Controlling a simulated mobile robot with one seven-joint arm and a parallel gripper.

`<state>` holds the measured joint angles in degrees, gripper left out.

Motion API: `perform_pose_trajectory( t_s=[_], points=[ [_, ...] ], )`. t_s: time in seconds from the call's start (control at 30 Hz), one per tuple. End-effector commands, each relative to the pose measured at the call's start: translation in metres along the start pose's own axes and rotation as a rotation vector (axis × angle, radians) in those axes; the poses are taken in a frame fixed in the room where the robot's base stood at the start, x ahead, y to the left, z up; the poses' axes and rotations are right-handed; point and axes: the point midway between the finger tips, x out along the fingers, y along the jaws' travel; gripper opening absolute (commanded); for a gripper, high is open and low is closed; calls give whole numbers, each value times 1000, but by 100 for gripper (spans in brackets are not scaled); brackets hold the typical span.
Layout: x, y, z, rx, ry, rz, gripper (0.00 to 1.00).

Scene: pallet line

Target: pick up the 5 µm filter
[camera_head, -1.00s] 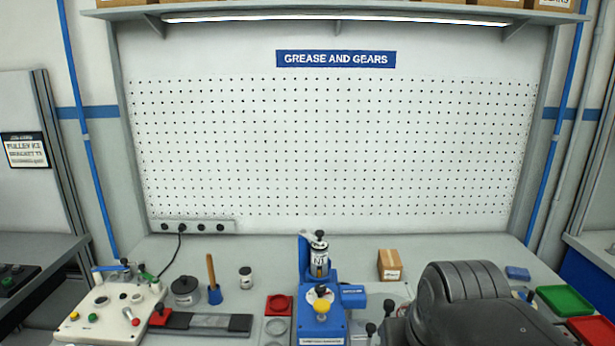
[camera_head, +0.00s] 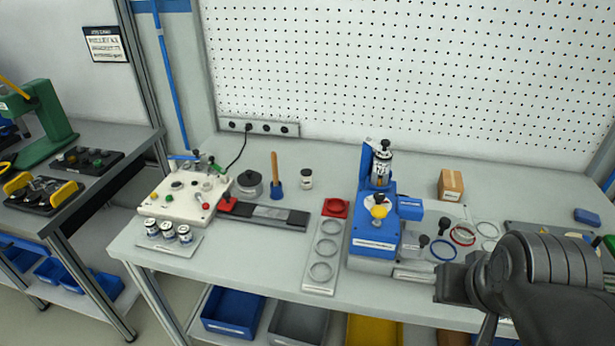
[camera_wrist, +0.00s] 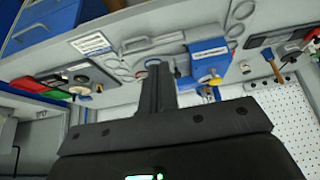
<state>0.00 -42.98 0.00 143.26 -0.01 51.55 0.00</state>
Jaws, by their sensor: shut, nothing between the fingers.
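Three small white canisters with dark bands stand on a light plate (camera_head: 170,242) at the table's front left corner: a left one (camera_head: 151,227), a middle one (camera_head: 168,231) and a right one (camera_head: 184,235). They may be the filters; their print is too small to read, so I cannot tell which is 5 µm. My gripper (camera_wrist: 155,88) is shut and empty in the wrist view. In the head view my arm is at the right, over the table's front edge, far from the canisters. The canisters are not discernible in the wrist view.
A white control box (camera_head: 185,197) stands just behind the canisters. A blue press (camera_head: 375,230) stands between them and my arm. A plate with rings (camera_head: 322,265), a dark strip (camera_head: 270,215) and a cardboard box (camera_head: 451,185) share the table. Bins (camera_head: 232,310) sit below.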

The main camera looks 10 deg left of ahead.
Motion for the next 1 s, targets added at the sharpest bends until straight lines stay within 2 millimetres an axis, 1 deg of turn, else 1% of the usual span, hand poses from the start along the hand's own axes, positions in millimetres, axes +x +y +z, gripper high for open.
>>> perform_pose_trajectory(
  t_s=[0.4,0.47,1.0],
  points=[
    [0,0,0,0,0,0,0],
    [0,0,0,0,0,0,4],
    [0,0,0,0,0,0,48]
  ],
)
